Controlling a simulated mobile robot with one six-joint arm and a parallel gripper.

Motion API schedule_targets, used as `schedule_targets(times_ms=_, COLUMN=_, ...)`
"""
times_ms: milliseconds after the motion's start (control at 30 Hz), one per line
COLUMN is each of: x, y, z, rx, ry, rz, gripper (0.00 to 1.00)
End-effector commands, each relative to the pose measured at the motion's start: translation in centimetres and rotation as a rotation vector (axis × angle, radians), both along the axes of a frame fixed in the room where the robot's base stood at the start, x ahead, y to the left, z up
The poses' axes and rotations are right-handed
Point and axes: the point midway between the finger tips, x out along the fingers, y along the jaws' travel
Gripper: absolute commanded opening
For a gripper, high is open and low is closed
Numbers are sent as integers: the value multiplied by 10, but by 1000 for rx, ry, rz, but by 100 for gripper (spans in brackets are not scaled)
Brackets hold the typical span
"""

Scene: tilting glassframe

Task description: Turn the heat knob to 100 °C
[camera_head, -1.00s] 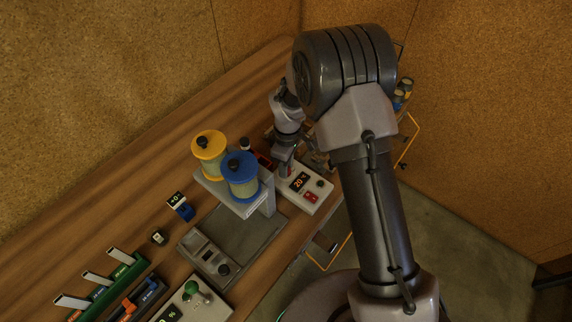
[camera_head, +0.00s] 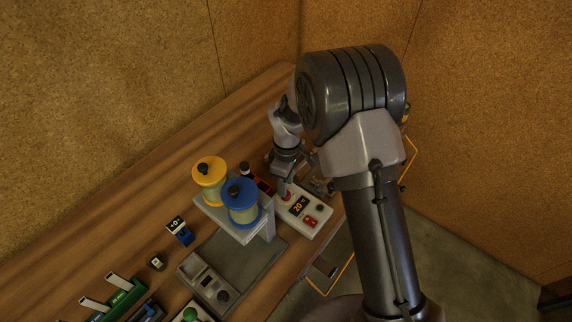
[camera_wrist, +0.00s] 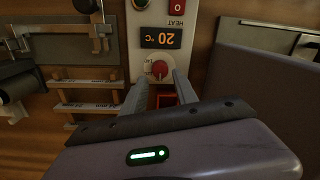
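The white heat panel (camera_head: 320,219) stands on the wooden bench. Its display (camera_wrist: 160,37) reads 20 °C in orange and appears upside down in the wrist view. The red heat knob (camera_wrist: 160,68) is just beside the display; it also shows in the head view (camera_head: 286,195). My gripper (camera_wrist: 161,74) is open, with one finger on each side of the knob and a gap showing on both sides. In the head view my gripper (camera_head: 284,183) hangs over the knob end of the panel. The knob's scale is mostly too small to read.
A red rocker switch (camera_wrist: 177,5) and a dark round button (camera_head: 320,207) are at the panel's other end. A wooden rack (camera_wrist: 88,90) is nearby.

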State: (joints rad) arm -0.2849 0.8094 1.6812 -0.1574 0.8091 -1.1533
Motion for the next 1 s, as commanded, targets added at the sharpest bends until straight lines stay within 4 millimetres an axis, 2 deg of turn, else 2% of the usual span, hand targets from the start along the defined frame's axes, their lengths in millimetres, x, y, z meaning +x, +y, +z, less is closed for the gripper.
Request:
schedule_targets(times_ms=33, x=2, y=0, z=22, rx=2, ry=-5, rz=-1, gripper=35)
schedule_targets(times_ms=200, x=5, y=-1, z=80, rx=2, ry=-5, rz=-1, gripper=35)
schedule_targets(times_ms=300, x=6, y=-2, z=107, rx=1, ry=-5, rz=1, gripper=35)
schedule_targets(times_ms=400, x=7, y=-2, z=125, rx=2, ry=-4, rz=0, gripper=35)
schedule_targets(times_ms=567, x=7, y=-3, z=137, rx=1, ry=-1, rz=1, gripper=35)
schedule_targets(times_ms=1000, x=7, y=-3, z=138, rx=2, ry=-4, rz=-6, gripper=35)
